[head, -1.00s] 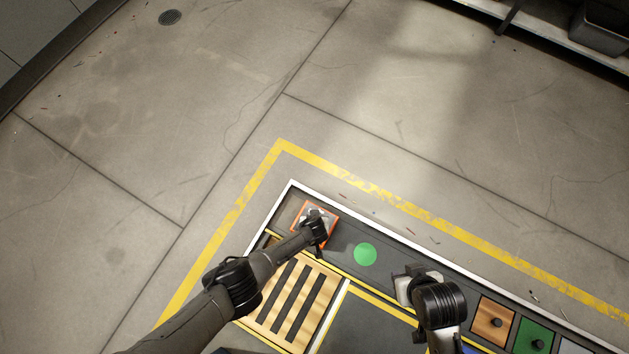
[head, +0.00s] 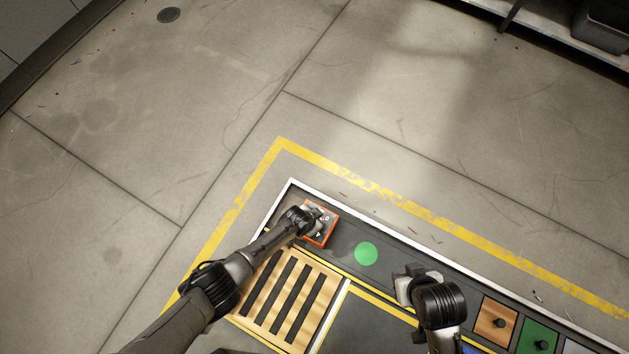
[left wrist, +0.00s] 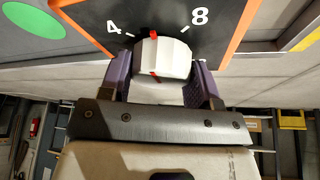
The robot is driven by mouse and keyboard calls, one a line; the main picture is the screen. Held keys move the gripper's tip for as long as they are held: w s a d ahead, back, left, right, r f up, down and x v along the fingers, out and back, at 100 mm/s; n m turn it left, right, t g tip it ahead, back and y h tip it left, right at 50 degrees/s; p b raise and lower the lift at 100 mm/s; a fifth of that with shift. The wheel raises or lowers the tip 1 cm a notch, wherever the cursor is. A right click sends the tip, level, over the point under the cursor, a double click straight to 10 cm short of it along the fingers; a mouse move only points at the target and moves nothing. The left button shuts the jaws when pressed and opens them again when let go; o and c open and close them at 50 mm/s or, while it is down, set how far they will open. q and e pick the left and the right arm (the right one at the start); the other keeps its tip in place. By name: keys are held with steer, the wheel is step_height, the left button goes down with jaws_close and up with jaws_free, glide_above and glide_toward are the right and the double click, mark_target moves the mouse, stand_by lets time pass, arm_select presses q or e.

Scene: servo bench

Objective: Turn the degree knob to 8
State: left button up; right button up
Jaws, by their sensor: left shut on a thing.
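The degree knob (left wrist: 165,60) is white with a red pointer line, on a dark panel (left wrist: 225,42) with an orange border. In the left wrist view the red line sits between the ticks for 4 and 8. My left gripper (left wrist: 160,78) is shut on the knob, one purple finger on each side. In the head view the orange-edged panel (head: 317,241) is at the bench's far left corner, partly covered by my left gripper (head: 314,217). My right gripper (head: 402,286) is over the bench to the right; its fingers are not clear.
A green disc (head: 366,254) lies on the bench right of the panel. A slatted wooden block (head: 272,325) is below my left wrist. A wooden square (head: 495,320) and a green square (head: 534,337), each with a dark knob, are at the right.

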arm_select(q)
steer(key=m+b, duration=0.1)
steer(key=m+g, duration=0.1)
steer(key=shift+a+f+m+b, duration=0.1)
steer(key=shift+f+m+b, duration=0.1)
steer(key=shift+m+b, duration=0.2)
steer(key=shift+m+g+h+b, duration=0.3)
steer(key=shift+m+g+b, duration=0.1)
steer(key=shift+m, duration=0.4)
steer(key=m+g, duration=0.1)
steer(key=m, duration=0.2)
steer(key=shift+r, duration=0.15)
steer(key=shift+m, duration=0.4)
steer(key=shift+g, duration=0.3)
steer(key=o, duration=0.9)
steer(key=shift+c, duration=0.2)
